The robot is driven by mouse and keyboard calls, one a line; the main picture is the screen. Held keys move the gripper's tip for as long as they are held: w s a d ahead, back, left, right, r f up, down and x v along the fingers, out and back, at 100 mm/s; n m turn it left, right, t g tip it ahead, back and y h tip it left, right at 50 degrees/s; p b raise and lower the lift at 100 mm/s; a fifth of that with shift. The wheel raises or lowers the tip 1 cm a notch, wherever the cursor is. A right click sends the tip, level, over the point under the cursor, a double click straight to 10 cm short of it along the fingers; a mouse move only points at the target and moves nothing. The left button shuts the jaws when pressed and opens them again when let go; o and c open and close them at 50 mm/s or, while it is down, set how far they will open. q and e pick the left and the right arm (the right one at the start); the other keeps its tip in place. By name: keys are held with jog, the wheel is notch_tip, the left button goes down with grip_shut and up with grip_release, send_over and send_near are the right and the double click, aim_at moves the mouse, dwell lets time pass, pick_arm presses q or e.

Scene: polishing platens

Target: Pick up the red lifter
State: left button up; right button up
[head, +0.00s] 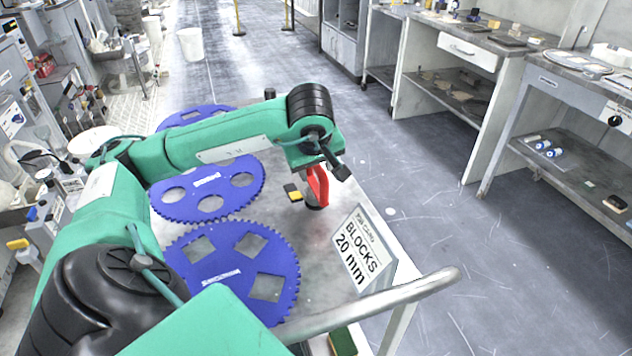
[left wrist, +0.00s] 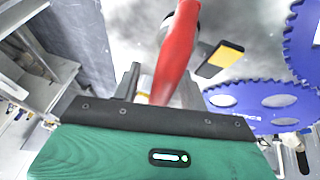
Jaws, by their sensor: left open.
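The red lifter (head: 319,186) stands upright on the grey table at its right side, with a dark round base under it. My left gripper (head: 326,172) is open at the top of the lifter. In the left wrist view the red lifter (left wrist: 177,52) rises between the jaws of the left gripper (left wrist: 160,82), and the jaws do not visibly squeeze it. Part of the lifter's top is hidden by the gripper in the head view. My right gripper is not in view.
Blue toothed platens (head: 235,262) lie along the table's left side. A small black and yellow block (head: 293,192) lies just left of the lifter. A "BLOCKS 20 mm" sign (head: 362,248) stands at the right edge. A metal rail (head: 400,300) crosses the front. The floor to the right is clear.

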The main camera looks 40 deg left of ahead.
pick_arm(q)
grip_shut()
jog(key=shift+r, duration=0.1)
dwell(1.2)
